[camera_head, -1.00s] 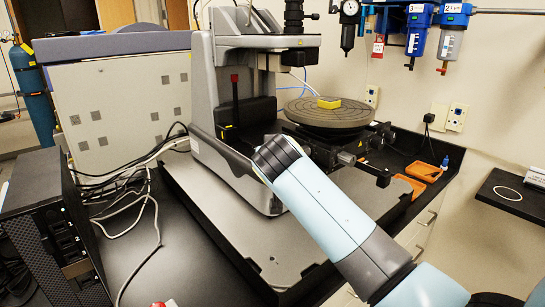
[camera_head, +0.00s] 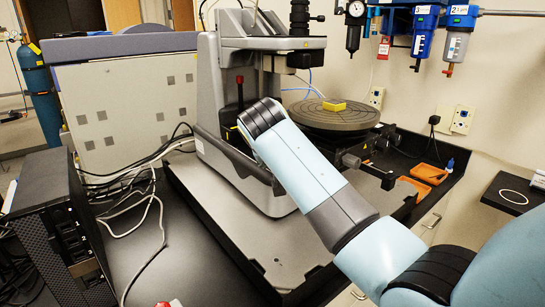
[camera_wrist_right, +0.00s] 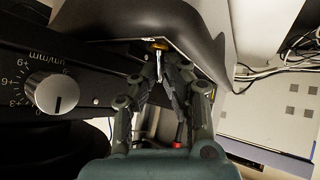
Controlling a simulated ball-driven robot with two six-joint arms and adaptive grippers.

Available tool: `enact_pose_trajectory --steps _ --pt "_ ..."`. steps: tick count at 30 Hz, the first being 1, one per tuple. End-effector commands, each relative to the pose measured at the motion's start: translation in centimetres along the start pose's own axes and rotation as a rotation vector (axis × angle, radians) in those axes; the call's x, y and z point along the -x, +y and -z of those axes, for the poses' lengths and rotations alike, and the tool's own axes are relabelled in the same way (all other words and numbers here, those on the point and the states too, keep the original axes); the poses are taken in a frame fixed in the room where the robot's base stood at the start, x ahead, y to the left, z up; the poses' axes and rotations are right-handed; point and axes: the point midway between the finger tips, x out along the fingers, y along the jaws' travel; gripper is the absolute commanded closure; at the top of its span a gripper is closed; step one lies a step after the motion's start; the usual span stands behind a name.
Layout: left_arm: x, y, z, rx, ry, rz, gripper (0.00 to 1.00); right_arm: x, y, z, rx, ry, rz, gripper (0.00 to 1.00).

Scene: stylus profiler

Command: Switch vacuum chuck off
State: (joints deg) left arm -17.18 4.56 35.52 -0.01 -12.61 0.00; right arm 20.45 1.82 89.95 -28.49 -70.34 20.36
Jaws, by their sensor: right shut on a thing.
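The vacuum chuck is a round dark disc (camera_head: 330,118) on the profiler's stage, with a yellow block (camera_head: 334,105) on top. In the right wrist view, a small silver toggle lever (camera_wrist_right: 158,64) with a brass-coloured base (camera_wrist_right: 157,44) sits at the edge of the dark housing. My right gripper (camera_wrist_right: 166,68) has its fingers brought together at this lever, shut on it. Which way the lever is thrown is hard to tell. In the head view my right arm hides this gripper and the switch. My left gripper is not in view.
In the right wrist view, a silver knob (camera_wrist_right: 56,91) with a printed scale is left of my fingers. The grey profiler (camera_head: 218,95) stands behind my right arm. A black computer (camera_head: 55,225) and loose cables are at the left. An orange tray (camera_head: 428,173) lies right of the stage.

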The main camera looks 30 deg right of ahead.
Motion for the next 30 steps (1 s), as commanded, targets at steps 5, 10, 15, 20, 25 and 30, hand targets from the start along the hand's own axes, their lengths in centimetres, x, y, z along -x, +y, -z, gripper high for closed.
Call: enact_pose_trajectory --steps 5,10,15,20,25,30 --pt "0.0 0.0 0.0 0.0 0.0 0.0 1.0 0.0 0.0 0.0 0.0 0.002 -0.001 0.89" --pt "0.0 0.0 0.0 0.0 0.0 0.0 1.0 0.0 0.0 0.0 0.0 0.002 0.0 0.82" --pt "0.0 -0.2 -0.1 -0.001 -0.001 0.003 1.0 0.2 0.0 0.0 -0.001 0.002 0.0 0.82" --pt "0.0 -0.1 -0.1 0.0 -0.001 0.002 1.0 2.2 -0.1 0.0 -0.002 0.003 0.003 0.82" --pt "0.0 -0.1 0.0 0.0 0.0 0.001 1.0 5.3 -0.1 0.0 -0.003 0.003 0.003 0.82" --pt "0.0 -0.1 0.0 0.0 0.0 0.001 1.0 7.2 -0.1 0.0 -0.001 0.003 0.001 0.82"
